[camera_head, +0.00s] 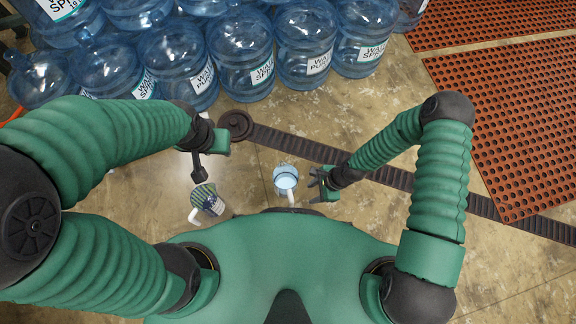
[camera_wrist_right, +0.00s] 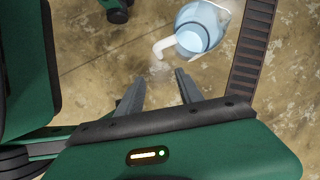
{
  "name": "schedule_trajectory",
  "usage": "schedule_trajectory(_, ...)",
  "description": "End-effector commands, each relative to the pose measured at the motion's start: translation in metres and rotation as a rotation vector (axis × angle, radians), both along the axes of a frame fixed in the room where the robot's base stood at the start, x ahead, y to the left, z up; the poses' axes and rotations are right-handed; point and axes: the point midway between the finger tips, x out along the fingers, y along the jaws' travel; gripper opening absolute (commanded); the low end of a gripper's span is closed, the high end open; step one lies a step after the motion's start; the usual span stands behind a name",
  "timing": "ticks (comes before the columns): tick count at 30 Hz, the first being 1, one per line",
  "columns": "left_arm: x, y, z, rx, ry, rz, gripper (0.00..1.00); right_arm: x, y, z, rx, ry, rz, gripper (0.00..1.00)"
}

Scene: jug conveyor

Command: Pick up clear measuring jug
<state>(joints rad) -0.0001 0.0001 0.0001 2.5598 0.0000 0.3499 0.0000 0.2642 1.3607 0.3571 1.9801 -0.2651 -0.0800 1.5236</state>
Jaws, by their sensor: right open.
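The clear measuring jug (camera_head: 285,177) has a bluish see-through body and a white handle, which points toward my body in the head view. In the right wrist view the jug (camera_wrist_right: 200,30) is at the top, beyond the fingertips, with its white handle toward the gripper. My right gripper (camera_head: 314,183) is open and empty, just right of the jug in the head view. In the right wrist view its fingers (camera_wrist_right: 157,80) are spread and apart from the handle. My left gripper (camera_head: 198,168) is left of the jug; its finger opening is unclear.
A patterned jug (camera_head: 209,199) with a white handle lies tilted below my left gripper in the picture. A dark ridged strip (camera_head: 390,177) runs behind the clear jug and under my right arm. Large blue water bottles (camera_head: 240,50) crowd the back. Red perforated mats (camera_head: 510,120) lie right.

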Motion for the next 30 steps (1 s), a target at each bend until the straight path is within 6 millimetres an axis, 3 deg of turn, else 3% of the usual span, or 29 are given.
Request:
schedule_trajectory(12,-0.001,0.0,-0.058,0.0,0.001,0.0,0.36,-0.008,0.039,-0.097,0.007,0.015,-0.018,0.43)
schedule_trajectory(19,-0.001,0.0,-0.073,0.0,0.0,0.0,0.36,-0.008,0.051,-0.12,0.006,0.013,-0.019,0.43)
schedule_trajectory(24,-0.001,0.0,-0.104,0.0,0.0,0.0,0.36,-0.008,0.067,-0.148,0.006,0.013,-0.016,0.43)
schedule_trajectory(30,-0.001,0.0,-0.11,0.0,0.0,0.0,0.36,-0.009,0.074,-0.158,0.006,0.013,-0.02,0.43)
